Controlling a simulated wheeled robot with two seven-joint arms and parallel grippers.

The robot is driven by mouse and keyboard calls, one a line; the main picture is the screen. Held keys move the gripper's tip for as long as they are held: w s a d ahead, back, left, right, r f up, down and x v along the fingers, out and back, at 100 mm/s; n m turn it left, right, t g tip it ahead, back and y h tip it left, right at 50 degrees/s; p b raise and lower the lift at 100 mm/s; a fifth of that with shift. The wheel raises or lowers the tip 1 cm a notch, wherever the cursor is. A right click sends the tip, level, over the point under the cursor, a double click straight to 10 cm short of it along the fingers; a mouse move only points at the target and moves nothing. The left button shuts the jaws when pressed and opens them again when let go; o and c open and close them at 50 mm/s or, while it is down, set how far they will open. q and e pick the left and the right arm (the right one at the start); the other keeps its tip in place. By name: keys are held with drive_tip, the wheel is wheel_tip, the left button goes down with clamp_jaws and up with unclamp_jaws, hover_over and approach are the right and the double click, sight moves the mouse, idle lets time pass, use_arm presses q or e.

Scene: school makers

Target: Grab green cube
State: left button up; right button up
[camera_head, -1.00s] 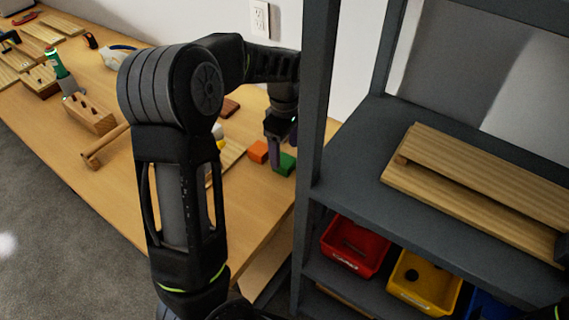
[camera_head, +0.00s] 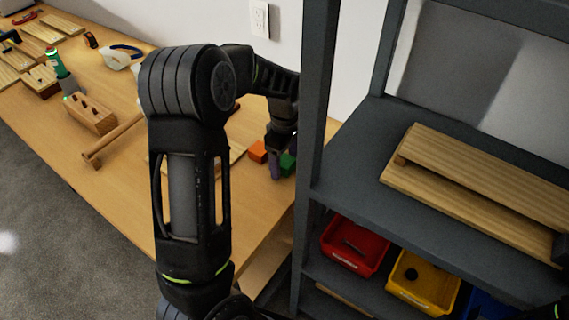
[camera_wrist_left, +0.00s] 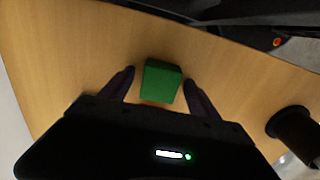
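The green cube (camera_wrist_left: 160,81) lies on the wooden table, between the two fingers of my open left gripper (camera_wrist_left: 158,88) in the left wrist view. There is a gap on each side of the cube in that view. In the head view the green cube (camera_head: 288,164) shows partly, behind a finger of my left gripper (camera_head: 281,166) and near the shelf post. An orange cube (camera_head: 258,151) sits just left of it. My right gripper does not show clearly; only a dark part stands at the right edge.
A grey shelf (camera_head: 360,190) stands close on the right, its post beside my left gripper. It holds wooden planks (camera_head: 470,185), a red bin (camera_head: 352,245) and a yellow bin (camera_head: 424,280). A wooden mallet (camera_head: 112,138) and a tool block (camera_head: 90,113) lie left on the table.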

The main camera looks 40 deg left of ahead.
sight(284, 160)
use_arm(q)
drive_tip(key=c, duration=1.4)
wheel_tip(284, 160, up, 10)
drive_tip(key=shift+r, duration=0.1)
idle(0.5)
